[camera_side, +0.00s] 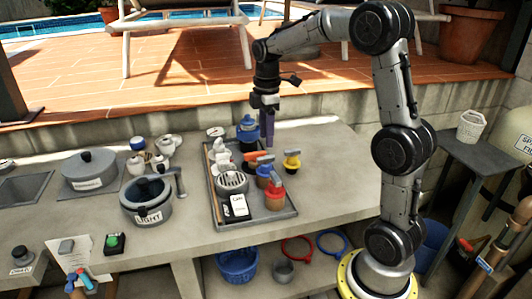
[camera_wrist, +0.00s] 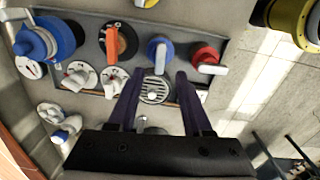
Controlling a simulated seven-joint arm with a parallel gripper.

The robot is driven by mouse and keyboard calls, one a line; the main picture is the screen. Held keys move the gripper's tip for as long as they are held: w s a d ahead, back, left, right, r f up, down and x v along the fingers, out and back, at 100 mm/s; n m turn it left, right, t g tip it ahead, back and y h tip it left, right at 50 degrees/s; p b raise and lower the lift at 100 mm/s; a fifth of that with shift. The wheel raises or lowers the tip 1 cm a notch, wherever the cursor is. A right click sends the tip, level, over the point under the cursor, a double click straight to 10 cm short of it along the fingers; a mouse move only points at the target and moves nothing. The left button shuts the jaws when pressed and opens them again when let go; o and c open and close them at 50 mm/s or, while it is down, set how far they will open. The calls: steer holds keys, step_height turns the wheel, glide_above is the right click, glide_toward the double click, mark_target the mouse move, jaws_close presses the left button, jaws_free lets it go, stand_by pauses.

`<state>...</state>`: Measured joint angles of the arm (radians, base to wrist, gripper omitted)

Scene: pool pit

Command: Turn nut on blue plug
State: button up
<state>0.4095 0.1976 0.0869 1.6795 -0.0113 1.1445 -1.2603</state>
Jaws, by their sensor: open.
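A large blue plug-like fitting (camera_side: 248,127) stands at the far end of the grey tray (camera_side: 292,212). It also shows at the left of the wrist view (camera_wrist: 38,40), with a rounded, ridged blue top. A smaller blue fitting with a white handle (camera_wrist: 160,50) sits between an orange-handled one (camera_wrist: 114,52) and a red one (camera_wrist: 205,57). I cannot tell for certain which part is the nut. My gripper (camera_side: 268,146) points down above the tray, right of the large blue fitting. In the wrist view its dark fingers (camera_wrist: 157,78) are apart and empty, framing a round grille.
White dials (camera_wrist: 77,75) and the round grille (camera_side: 232,182) lie along the tray's left side. A yellow fitting (camera_side: 292,160) stands beside the tray's right edge. A grey pot (camera_side: 148,200) stands left of the tray. The counter right of the tray is clear.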

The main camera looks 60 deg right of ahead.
mark_target(266, 157)
step_height(266, 157, down, 6)
steer(key=shift+d+f, duration=0.1)
steer(key=shift+f, duration=0.15)
jaws_close()
stand_by(0.3)
